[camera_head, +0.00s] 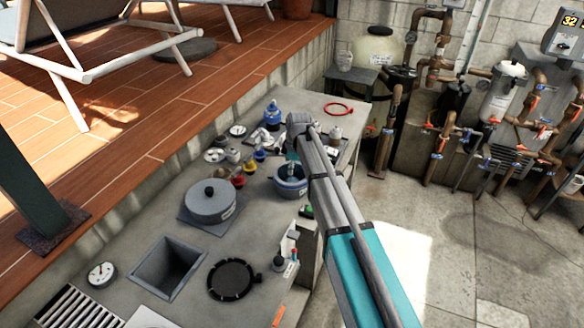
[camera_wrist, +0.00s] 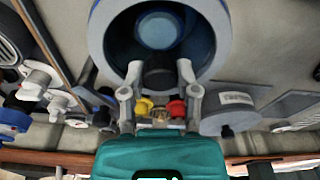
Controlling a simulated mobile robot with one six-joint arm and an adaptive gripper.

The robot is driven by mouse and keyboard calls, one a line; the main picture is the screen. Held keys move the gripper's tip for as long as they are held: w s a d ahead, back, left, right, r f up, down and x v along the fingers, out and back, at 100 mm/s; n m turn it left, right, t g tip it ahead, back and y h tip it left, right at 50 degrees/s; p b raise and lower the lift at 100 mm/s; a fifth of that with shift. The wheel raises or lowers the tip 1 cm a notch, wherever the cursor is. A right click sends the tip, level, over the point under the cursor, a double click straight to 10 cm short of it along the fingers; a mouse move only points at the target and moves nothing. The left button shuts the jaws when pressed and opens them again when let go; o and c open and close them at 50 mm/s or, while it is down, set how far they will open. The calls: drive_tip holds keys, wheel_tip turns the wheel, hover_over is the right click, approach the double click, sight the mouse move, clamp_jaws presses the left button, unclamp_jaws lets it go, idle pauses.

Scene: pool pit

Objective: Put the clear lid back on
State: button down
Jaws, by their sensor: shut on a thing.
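My gripper (camera_wrist: 158,73) is shut on a dark knob (camera_wrist: 160,70) in the wrist view. The knob appears to belong to the clear lid, whose transparent disc I cannot make out clearly. Behind it is a round grey-rimmed housing (camera_wrist: 212,38) with a blue inside and a paler blue circle in it. In the head view this blue-grey housing (camera_head: 291,189) stands on the stone counter, and the end of my arm is over it. Whether the lid touches the rim, I cannot tell.
A grey round vessel with a dark knob (camera_head: 210,203) stands left of the housing. Small yellow and red-topped items (camera_head: 238,181) and a blue bottle (camera_head: 272,113) are close by. The counter (camera_head: 130,240) has a square opening (camera_head: 168,268) and a black ring (camera_head: 231,279) nearer the front.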

drive_tip(key=shift+c, duration=1.3)
unclamp_jaws()
drive_tip(key=shift+o, duration=0.7)
drive_tip(key=shift+r, duration=0.2)
drive_tip(key=shift+r+p, duration=2.35)
drive_tip(key=shift+p, duration=0.15)
drive_tip(key=shift+r, duration=0.15)
drive_tip(key=shift+r+p, duration=1.85)
drive_tip(key=shift+p, duration=0.15)
